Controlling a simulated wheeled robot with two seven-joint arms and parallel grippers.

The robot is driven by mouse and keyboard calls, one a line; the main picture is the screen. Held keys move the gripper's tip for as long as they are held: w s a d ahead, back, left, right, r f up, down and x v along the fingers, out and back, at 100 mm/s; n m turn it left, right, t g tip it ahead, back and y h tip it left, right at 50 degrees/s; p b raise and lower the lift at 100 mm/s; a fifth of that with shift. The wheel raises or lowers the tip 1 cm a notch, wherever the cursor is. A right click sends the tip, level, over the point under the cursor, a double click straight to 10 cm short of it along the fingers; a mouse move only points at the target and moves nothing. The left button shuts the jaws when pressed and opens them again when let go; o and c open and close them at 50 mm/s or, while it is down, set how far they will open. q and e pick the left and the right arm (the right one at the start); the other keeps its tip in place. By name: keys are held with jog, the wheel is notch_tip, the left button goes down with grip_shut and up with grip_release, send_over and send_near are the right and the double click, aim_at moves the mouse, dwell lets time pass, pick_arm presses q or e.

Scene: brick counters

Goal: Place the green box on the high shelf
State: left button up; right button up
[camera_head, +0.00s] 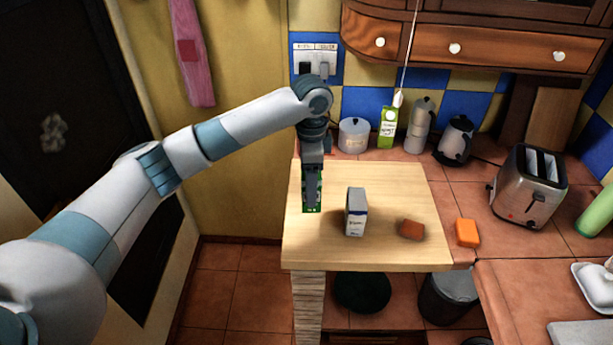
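The green box (318,205) is upright at the left side of the wooden counter top. My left gripper (312,188) points down over it, and one dark finger covers much of the box's near face. The far finger is hidden, so I cannot tell whether the gripper is shut on the box. I also cannot tell whether the box's lower end touches the wood. My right gripper is not in view. A wooden cabinet with small drawers (490,49) hangs at the upper right; no open high shelf is clearly visible.
The wood's front left is clear.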

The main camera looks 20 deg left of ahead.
pick_arm(q)
jog(key=s+a+f+n+b, duration=0.1)
jog(key=s+n+b, duration=0.4)
jog(key=s+n, duration=0.9)
jog(key=s, duration=0.5)
jog(key=shift+s+a+f+b, duration=0.15)
jog(key=shift+s+a+b, duration=0.1)
jog(key=shift+s+b, duration=0.05)
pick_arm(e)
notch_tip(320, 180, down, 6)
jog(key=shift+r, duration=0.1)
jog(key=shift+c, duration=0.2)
